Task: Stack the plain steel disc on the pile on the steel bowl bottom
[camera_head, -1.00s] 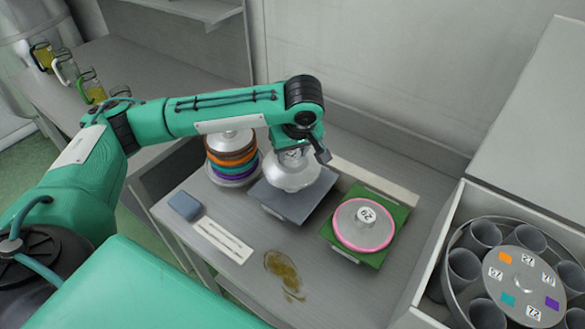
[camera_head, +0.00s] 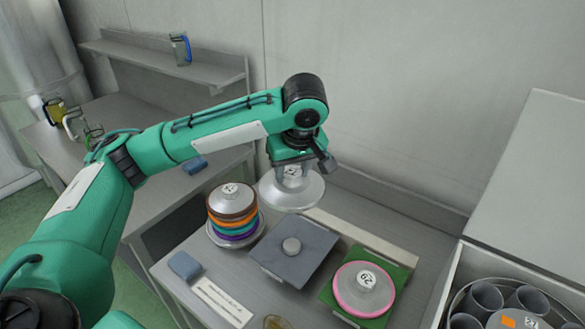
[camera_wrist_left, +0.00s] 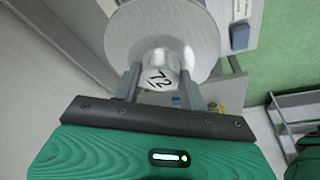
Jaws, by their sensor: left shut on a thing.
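My left gripper (camera_head: 293,168) is shut on the knob of the plain steel disc (camera_head: 292,192) and holds it level in the air. The wrist view shows this disc (camera_wrist_left: 195,35) with "72" on its knob, between the fingers (camera_wrist_left: 162,82). The pile (camera_head: 232,208) stands to the left of the disc in the head view, with brown, orange, teal and purple bands and a labelled knob on top. The pile sits on the wide steel bowl bottom (camera_head: 240,240). My right gripper is not in view.
A slate-grey block (camera_head: 275,267) with a bare round peg stands below the disc. To its right, a pink-rimmed steel disc (camera_head: 364,290) lies on a green block (camera_head: 402,283). A blue sponge (camera_head: 184,265) and label card (camera_head: 222,300) lie in front. A bin with grey cups (camera_head: 484,296) stands right.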

